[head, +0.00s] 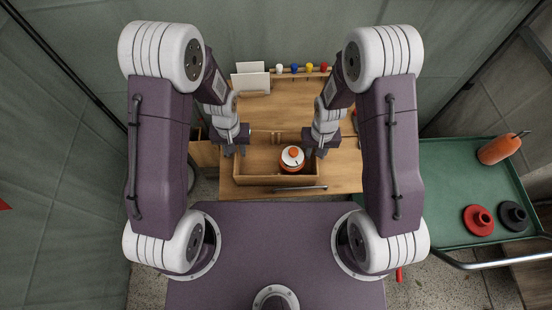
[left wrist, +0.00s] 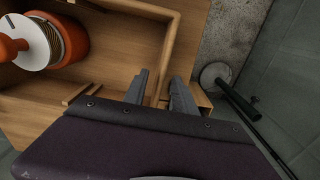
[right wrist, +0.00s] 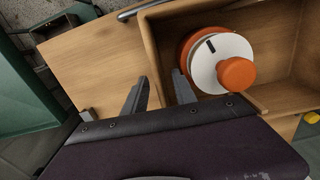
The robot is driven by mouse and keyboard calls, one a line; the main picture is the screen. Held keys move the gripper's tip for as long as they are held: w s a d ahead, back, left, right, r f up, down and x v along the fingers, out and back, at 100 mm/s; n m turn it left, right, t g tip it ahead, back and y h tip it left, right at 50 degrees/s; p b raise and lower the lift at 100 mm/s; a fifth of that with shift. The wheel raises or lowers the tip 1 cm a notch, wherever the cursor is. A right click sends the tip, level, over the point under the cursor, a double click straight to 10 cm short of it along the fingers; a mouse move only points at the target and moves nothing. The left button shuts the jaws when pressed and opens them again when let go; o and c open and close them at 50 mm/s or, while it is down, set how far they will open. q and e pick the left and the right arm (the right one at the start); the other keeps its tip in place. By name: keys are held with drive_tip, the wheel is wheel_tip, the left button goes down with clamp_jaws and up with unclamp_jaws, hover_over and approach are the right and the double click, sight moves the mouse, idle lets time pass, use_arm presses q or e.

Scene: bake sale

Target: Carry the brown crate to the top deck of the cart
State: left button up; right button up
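The brown crate (head: 262,181) is an open wooden box on the wooden table, with an orange and white round object (head: 292,158) inside. My left gripper (head: 236,152) is at the crate's left end. In the left wrist view its fingers (left wrist: 160,92) are apart, with the crate's end wall (left wrist: 170,50) between them. My right gripper (head: 315,151) is at the right end. In the right wrist view its fingers (right wrist: 157,90) are apart around the other end wall (right wrist: 152,50). The cart's green deck (head: 440,180) is at the right.
On the green deck are an orange bottle-like object (head: 498,149), a red round piece (head: 478,219) and a black one (head: 514,215); its left part is clear. Behind the crate, the table (head: 285,110) is mostly bare. A rack with several coloured knobs (head: 295,70) and white cards (head: 250,78) stand at the back.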

use_arm(q)
drive_tip(key=shift+f, duration=0.4)
use_arm(e)
drive_tip(key=shift+f, duration=0.35)
use_arm(q)
drive_tip(key=shift+s, duration=0.1)
use_arm(e)
drive_tip(key=shift+s, duration=0.1)
use_arm(q)
clamp_jaws()
use_arm(e)
clamp_jaws()
idle(0.4)
